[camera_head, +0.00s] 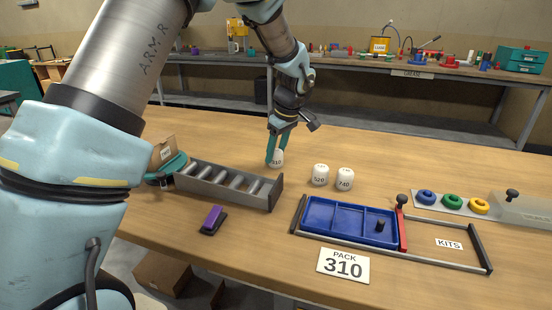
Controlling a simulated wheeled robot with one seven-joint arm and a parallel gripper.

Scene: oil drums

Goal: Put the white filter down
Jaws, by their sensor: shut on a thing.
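My gripper (277,151) points down over the table, behind the grey slotted rack. It is shut on a white filter (277,159) whose label appears to read 310. The filter is upright and partly hidden by the fingers; I cannot tell whether its base touches the table. Two more white filters stand to its right, one marked 520 (320,175) and one marked 740 (345,179). A blue tray (350,222) with compartments lies in front of them. A white card (343,265) reading PACK 310 is at the tray's front.
The grey rack (228,183) lies left of the filters. A purple-topped block (213,219) lies in front of it. A rail frame (447,243) with a KITS label (449,244) and blue, green and yellow rings (452,201) are at right. The table behind the filters is clear.

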